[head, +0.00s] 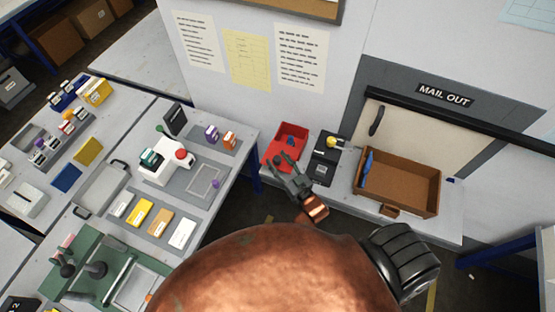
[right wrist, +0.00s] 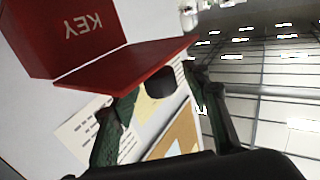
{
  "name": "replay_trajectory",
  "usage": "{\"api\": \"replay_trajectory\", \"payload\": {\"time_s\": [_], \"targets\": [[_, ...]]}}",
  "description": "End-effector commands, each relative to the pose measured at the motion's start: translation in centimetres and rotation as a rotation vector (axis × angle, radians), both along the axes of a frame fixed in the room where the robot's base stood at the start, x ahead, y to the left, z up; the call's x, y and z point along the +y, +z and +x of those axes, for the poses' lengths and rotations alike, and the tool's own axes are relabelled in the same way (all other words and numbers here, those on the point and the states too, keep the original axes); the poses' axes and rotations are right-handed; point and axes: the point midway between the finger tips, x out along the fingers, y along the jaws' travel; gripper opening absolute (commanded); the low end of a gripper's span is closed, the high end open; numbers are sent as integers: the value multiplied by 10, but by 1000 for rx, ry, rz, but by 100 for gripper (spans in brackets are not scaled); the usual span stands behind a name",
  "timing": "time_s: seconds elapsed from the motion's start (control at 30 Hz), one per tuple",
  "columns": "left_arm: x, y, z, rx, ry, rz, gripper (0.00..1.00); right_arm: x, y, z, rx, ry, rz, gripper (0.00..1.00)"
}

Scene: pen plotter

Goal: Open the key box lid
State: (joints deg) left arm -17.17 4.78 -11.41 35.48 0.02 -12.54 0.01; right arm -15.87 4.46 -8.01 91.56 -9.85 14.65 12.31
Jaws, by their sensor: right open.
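The red key box (head: 288,138) stands on the shelf by the wall in the head view. In the right wrist view the key box (right wrist: 80,30) shows at upper left, with the word KEY upside down. A red panel (right wrist: 120,68), which looks like its lid, juts out along its edge. I cannot tell how far the lid is raised. A dark knob-like piece (right wrist: 157,83) shows against the panel. My right gripper (head: 283,160) is open at the box's near side; in the wrist view its fingers (right wrist: 160,88) stand either side of the dark piece. My left gripper is out of view.
A black box (head: 325,160) with a yellow knob stands right of the key box. A brown open tray (head: 430,187) is further right, under the mail slot. A workbench (head: 245,140) with several items lies to the left. My arm covers the lower middle.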

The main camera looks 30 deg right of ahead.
Motion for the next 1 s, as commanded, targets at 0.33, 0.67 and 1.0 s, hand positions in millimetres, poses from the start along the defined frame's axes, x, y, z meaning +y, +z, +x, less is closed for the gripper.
{"api": "replay_trajectory", "payload": {"time_s": [0.33,0.67,1.0], "targets": [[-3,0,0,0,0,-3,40,-9,-2,-68,5,-1,-1,43],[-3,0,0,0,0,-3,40,-13,0,-110,1,0,0,43],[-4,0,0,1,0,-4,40,-13,0,-113,1,0,0,43]]}}
